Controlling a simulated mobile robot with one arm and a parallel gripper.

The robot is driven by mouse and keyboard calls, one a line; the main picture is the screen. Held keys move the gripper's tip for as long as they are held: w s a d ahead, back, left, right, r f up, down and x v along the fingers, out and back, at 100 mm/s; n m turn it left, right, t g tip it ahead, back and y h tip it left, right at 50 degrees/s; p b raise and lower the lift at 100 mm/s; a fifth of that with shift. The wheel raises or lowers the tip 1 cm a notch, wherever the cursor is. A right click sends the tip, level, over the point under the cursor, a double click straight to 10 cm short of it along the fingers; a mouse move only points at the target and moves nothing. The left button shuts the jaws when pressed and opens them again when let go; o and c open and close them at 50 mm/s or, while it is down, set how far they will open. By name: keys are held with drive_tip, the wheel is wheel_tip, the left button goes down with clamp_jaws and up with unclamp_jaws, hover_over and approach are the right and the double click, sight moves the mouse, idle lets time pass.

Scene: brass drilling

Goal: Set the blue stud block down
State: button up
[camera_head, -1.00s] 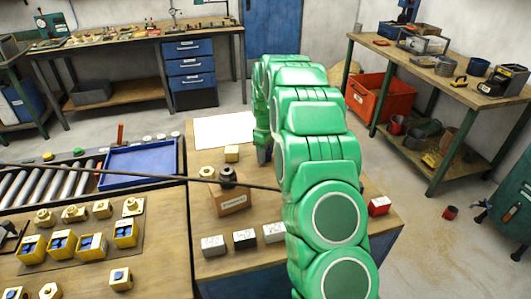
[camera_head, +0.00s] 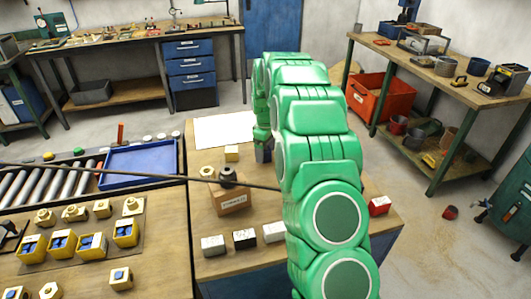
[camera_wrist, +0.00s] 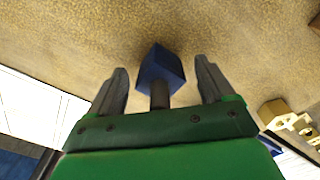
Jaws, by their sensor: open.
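The blue stud block (camera_wrist: 161,66) shows in the wrist view, a blue block with a short dark stud pointing toward my gripper. It appears to be on the wooden bench top (camera_wrist: 70,40), with a dark shadow around it. My gripper (camera_wrist: 161,76) is open, with one finger on each side of the block and stud. A gap shows between each finger and the block. In the head view, my green arm reaches over the bench, and a little blue (camera_head: 263,155) shows at its lower end; the rest is hidden behind the arm.
A white sheet (camera_head: 225,130) lies left of my gripper. A blue tray (camera_head: 140,163) is further left. A thin dark rod (camera_head: 130,174) crosses the view.

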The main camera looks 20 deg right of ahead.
wheel_tip(320, 180, up, 10)
drive_tip(key=shift+f, duration=0.1)
drive_tip(key=shift+s+r, duration=0.1)
drive_tip(key=shift+r, duration=0.65)
drive_tip(key=s+a+r+m, duration=0.2)
drive_tip(key=s+a+r, duration=0.15)
drive_tip(key=s, duration=0.85)
drive_tip(key=s+a+r+m, duration=0.2)
drive_tip(key=s+r, duration=0.3)
drive_tip(key=s, duration=0.7)
drive_tip(key=s+f+m+g, duration=0.1)
drive_tip(key=s+m, duration=0.1)
drive_tip(key=s, duration=1.3)
drive_tip(key=s+a+f+m, duration=0.1)
drive_tip(key=s+f+m, duration=0.1)
drive_tip(key=s, duration=1.2)
drive_tip(key=shift+s+a+m+g, duration=0.2)
drive_tip(key=shift+s+m+g, duration=0.2)
drive_tip(key=shift+m, duration=0.1)
